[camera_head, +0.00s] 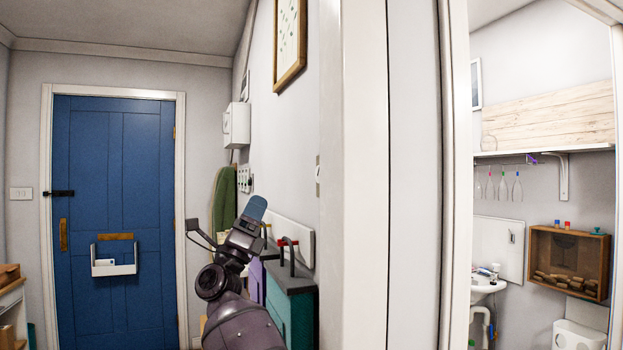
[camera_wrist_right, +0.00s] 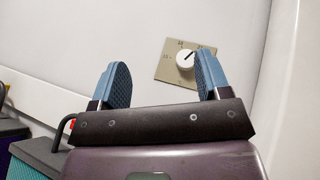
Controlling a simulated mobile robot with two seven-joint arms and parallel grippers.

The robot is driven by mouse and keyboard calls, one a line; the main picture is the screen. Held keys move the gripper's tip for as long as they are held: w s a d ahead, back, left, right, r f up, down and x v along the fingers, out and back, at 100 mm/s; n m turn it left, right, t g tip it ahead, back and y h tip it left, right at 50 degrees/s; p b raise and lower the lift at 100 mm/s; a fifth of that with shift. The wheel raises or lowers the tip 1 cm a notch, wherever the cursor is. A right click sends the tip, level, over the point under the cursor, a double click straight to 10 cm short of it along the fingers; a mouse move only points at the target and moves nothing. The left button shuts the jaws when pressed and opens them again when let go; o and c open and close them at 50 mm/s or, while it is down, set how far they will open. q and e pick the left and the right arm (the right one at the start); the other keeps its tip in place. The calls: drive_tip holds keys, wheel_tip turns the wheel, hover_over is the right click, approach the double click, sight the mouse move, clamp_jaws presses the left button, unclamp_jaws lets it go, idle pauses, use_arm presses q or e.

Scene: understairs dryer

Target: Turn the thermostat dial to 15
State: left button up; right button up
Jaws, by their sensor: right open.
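The thermostat dial (camera_wrist_right: 185,60) shows in the right wrist view as a round white knob on a square beige plate (camera_wrist_right: 170,72) on a pale wall. A dark pointer mark on the knob points up and to the right. The small numbers around it are too blurred to read surely. My right gripper (camera_wrist_right: 164,75) is open and empty. Its blue pads stand apart, with the dial beyond them, nearer the right finger, which covers part of the plate. In the head view my right gripper (camera_head: 255,212) is raised by the wall; I cannot make out the dial there.
Teal (camera_head: 290,300) and purple boxes with dark tops stand against the wall below the gripper. A white door frame (camera_head: 365,200) stands close on the right. A blue door (camera_head: 120,200) is at the back left. A green ironing board (camera_head: 224,205) leans beyond the arm.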

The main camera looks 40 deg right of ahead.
wheel_tip(320, 180, up, 8)
drive_tip(key=s+d+m+g+y, duration=0.2)
drive_tip(key=m+g+y, duration=0.7)
drive_tip(key=m+g, duration=0.65)
drive_tip(key=s+d+m+t, duration=0.2)
drive_tip(key=d, duration=0.8)
drive_tip(key=shift+d+t+p, duration=0.25)
drive_tip(key=shift+t+p, duration=0.1)
drive_tip(key=shift+p, duration=0.05)
drive_tip(key=c, duration=0.9)
